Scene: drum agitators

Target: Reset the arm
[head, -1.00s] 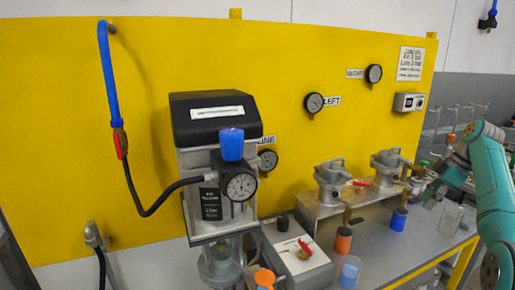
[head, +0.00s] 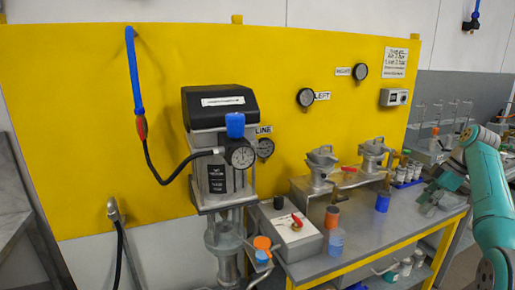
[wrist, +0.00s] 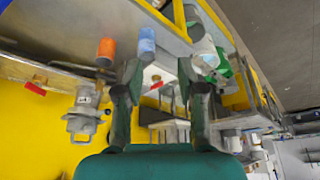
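My arm is teal and stands at the right of the head view, bent, with its upper part leaning left over the bench's right end. My gripper (head: 436,196) is above or beside the right part of the grey bench (head: 375,235); I cannot tell its exact height. In the wrist view my gripper (wrist: 163,82) shows two dark fingers spread wide apart. Nothing is clearly held between them. An orange cup (wrist: 106,49) and a blue cup (wrist: 147,42) show beyond the fingers, and the wrist picture looks upside down.
A pump unit with a black head (head: 220,105) stands at centre left before the yellow panel (head: 75,120). Two metal agitators (head: 321,165) (head: 371,157) stand on the bench. An orange cup (head: 332,217), a clear blue cup (head: 336,240) and a dark blue cup (head: 382,202) stand nearby.

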